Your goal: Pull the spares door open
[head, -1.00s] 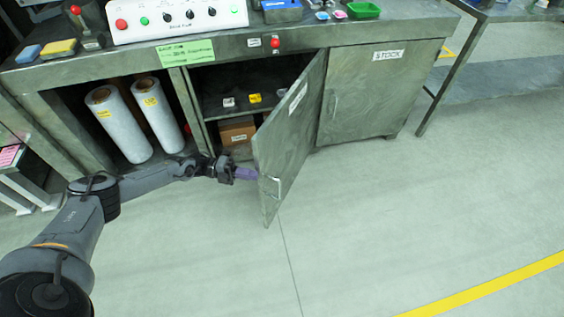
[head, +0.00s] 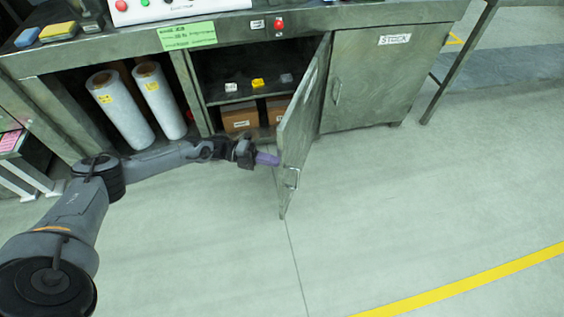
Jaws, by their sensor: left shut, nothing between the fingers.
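The spares door (head: 304,128) is a grey metal door, hinged on its right side next to the stock door. It stands wide open, sticking out from the cabinet toward me. Its metal handle (head: 292,178) is on the outer face near the free edge. My left gripper (head: 268,159) has purple fingers and is shut and empty. Its tips are at the inner face of the door near the free edge, on the side away from the handle; they look in contact. My right gripper is not in view.
Inside the open cabinet, small items (head: 258,83) lie on a shelf above cardboard boxes (head: 240,118). White rolls (head: 120,109) stand in the left bay. The closed stock door (head: 372,80) is to the right. The floor in front is clear, with a yellow line (head: 455,287).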

